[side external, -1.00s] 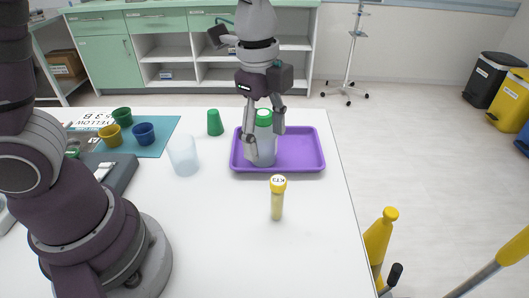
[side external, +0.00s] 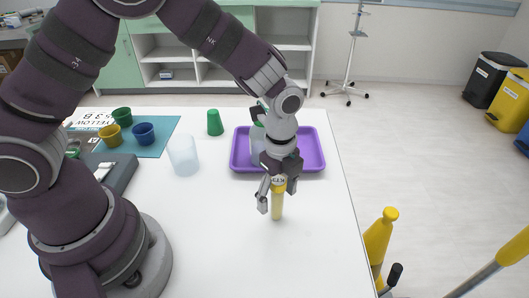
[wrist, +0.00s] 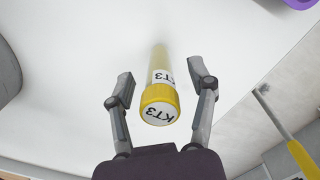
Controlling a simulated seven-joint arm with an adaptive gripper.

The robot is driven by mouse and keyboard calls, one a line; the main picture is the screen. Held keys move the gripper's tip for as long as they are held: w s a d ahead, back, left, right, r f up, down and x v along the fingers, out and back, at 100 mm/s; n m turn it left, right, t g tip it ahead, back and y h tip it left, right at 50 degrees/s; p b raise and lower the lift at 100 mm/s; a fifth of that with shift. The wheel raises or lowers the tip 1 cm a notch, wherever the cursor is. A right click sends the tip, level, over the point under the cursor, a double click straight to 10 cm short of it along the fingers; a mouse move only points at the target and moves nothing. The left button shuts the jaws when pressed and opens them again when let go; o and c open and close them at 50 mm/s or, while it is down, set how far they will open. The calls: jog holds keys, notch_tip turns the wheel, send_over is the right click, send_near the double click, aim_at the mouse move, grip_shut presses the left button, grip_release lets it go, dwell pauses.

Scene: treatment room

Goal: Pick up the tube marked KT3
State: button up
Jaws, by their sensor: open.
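The tube marked KT3 (side external: 277,208) stands upright on the white table, with a yellow cap and a pale yellow body. In the wrist view its cap (wrist: 159,104) reads KT3 and lies between the two fingers. My gripper (side external: 272,203) is over the tube, pointing down, with its fingers around the upper part of the tube. In the wrist view my gripper (wrist: 160,88) is open, with a gap on each side of the tube. Part of the cap is hidden by my gripper in the side view.
A purple tray (side external: 312,164) holds a green-capped bottle (side external: 257,143), partly hidden behind my arm. The table (side external: 320,235) is clear around the tube.

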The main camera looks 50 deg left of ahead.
grip_shut()
